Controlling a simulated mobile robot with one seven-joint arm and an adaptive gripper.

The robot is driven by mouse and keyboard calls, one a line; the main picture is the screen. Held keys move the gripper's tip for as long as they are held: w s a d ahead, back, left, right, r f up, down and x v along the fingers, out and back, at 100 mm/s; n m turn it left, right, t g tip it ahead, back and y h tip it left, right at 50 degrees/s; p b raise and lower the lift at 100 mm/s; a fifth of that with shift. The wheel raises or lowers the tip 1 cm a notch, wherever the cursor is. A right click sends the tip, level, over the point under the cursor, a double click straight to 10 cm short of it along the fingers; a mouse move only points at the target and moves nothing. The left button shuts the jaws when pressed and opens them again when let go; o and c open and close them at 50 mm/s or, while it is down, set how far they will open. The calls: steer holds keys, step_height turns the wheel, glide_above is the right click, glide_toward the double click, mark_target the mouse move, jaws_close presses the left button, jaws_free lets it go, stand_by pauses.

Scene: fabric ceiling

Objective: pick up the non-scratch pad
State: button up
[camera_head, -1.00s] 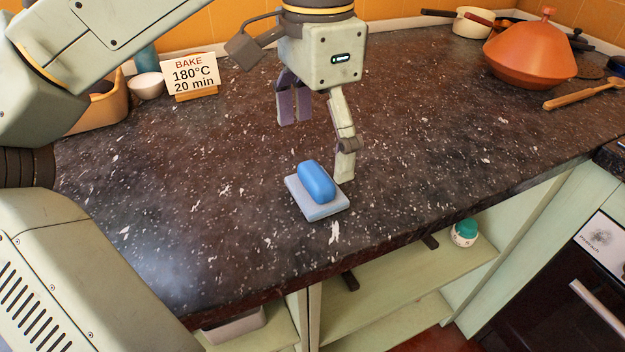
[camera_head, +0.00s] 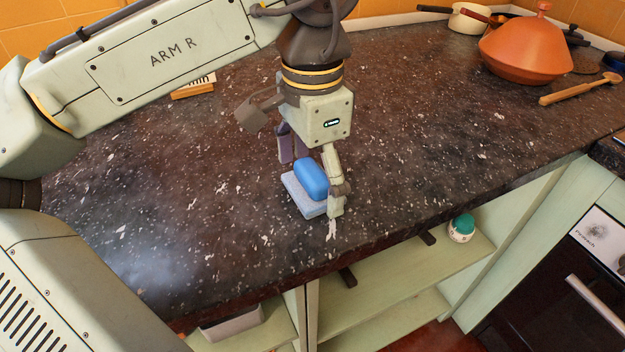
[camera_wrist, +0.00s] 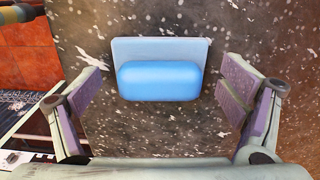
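The non-scratch pad shows as a blue rounded block (camera_head: 311,180) on a flat pale blue-grey base (camera_head: 292,190), lying on the dark counter near its front edge. In the wrist view the blue block (camera_wrist: 160,80) and the pale base (camera_wrist: 160,48) lie between my open fingers, with a gap on each side. My gripper (camera_head: 312,182) is open and empty, pointing down, with one finger on each side of the pad. It also shows in the wrist view (camera_wrist: 160,92). In the head view a finger hides the base's right corner.
The speckled counter (camera_head: 430,130) is clear around the pad. A small teal-lidded jar (camera_head: 461,228) sits on the shelf below. My arm partly hides a sign's wooden stand (camera_head: 193,90).

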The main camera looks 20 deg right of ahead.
mark_target(314, 174)
steer(key=c, duration=1.1)
steer(key=shift+o, duration=0.2)
steer(key=shift+r, duration=0.45)
steer(key=r, duration=0.1)
steer(key=s+r, duration=0.1)
steer(key=shift+a+r, duration=0.1)
steer(key=shift+r, duration=0.2)
steer(key=s+a+r+b, duration=0.1)
steer(key=s+a+b, duration=0.1)
steer(key=s, duration=1.2)
steer(key=shift+s+a+r, duration=0.25)
steer(key=shift+s+a, duration=0.1)
steer(key=shift+a, duration=0.35)
